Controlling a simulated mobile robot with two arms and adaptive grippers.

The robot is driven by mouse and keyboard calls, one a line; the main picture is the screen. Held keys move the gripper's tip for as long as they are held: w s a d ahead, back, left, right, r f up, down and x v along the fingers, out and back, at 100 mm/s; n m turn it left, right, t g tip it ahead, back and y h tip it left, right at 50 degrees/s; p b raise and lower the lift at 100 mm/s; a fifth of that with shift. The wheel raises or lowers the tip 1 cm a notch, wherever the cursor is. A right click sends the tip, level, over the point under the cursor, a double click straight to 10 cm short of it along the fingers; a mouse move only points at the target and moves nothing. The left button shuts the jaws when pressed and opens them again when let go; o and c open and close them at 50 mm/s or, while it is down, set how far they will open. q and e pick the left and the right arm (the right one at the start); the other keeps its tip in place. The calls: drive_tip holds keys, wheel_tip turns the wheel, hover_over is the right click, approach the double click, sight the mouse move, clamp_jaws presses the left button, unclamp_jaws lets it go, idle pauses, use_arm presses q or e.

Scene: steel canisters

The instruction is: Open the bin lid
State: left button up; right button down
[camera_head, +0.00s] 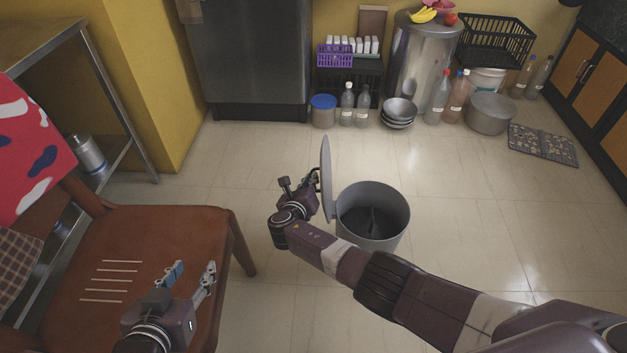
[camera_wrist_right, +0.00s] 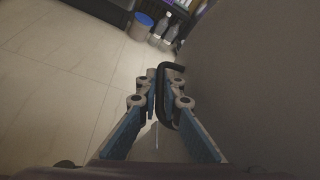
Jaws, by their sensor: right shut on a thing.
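The grey round bin (camera_head: 385,239) stands on the tiled floor, its top open and its dark inside showing. Its lid (camera_head: 326,178) stands upright at the left rim, seen nearly edge-on. My right gripper (camera_head: 312,183) is at the outer face of the lid, left of the bin. In the right wrist view its fingers are shut on the dark lid handle (camera_wrist_right: 164,98), and the lid's grey face (camera_wrist_right: 265,75) fills the right side. My left gripper (camera_head: 193,272) is open and empty over the chair seat.
A brown chair (camera_head: 190,225) with several pale sticks stands at left. Bottles (camera_head: 347,105), stacked bowls (camera_head: 398,112), a pot (camera_head: 490,113) and a tall steel canister (camera_head: 425,60) line the back. Floor around the bin is clear.

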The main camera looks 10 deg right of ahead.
idle(0.4)
drive_tip(key=c, duration=2.4)
unclamp_jaws()
drive_tip(key=shift+v, duration=6)
drive_tip(key=shift+f, duration=0.1)
